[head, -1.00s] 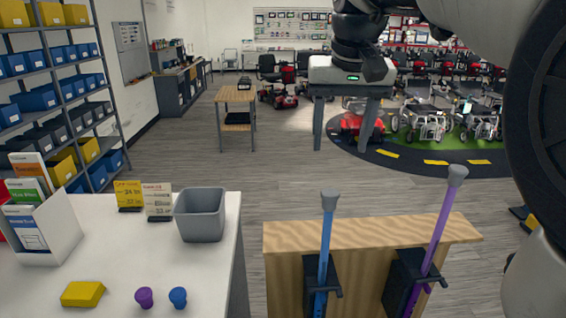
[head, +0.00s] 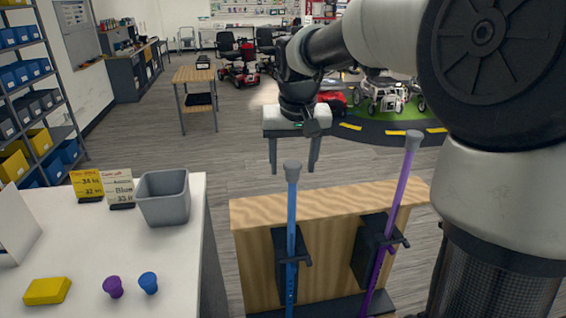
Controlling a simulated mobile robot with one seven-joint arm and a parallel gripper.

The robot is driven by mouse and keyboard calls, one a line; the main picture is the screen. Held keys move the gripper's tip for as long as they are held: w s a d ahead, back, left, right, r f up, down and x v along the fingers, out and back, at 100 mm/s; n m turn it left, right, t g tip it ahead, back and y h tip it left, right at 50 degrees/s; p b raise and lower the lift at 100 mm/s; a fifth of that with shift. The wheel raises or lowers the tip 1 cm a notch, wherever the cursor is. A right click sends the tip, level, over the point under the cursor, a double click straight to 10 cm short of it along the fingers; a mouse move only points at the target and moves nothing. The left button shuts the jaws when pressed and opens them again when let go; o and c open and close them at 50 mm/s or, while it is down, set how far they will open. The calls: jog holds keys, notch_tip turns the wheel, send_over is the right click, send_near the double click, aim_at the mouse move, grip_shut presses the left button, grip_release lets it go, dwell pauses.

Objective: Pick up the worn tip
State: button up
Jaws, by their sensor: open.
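Two canes stand upside down against a wooden stand: a blue cane (head: 292,225) with a grey tip (head: 292,168) on its upper end, and a leaning purple cane (head: 393,200) with a grey tip (head: 413,141). I cannot tell from their surfaces which tip is worn. My gripper (head: 293,171) points down, open and empty, its two fingers apart. In the picture the blue cane's tip shows between the fingertips; I cannot tell the depth gap. A purple tip (head: 113,287) and a blue tip (head: 149,283) stand on the white table.
The white table (head: 70,240) also carries a grey bin (head: 163,197), a yellow block (head: 47,291) and small signs (head: 103,187). The wooden stand (head: 330,208) has black cane holders (head: 372,248). My arm covers the right side.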

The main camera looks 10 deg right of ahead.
aim_at(293, 164)
jog(key=shift+w+f, duration=0.2)
jog(key=shift+f, duration=0.5)
jog(key=c, duration=1.2)
jog(key=shift+o, duration=0.2)
notch_tip(293, 164, up, 10)
jog(key=shift+r+p, duration=0.1)
jog(key=shift+p, duration=0.25)
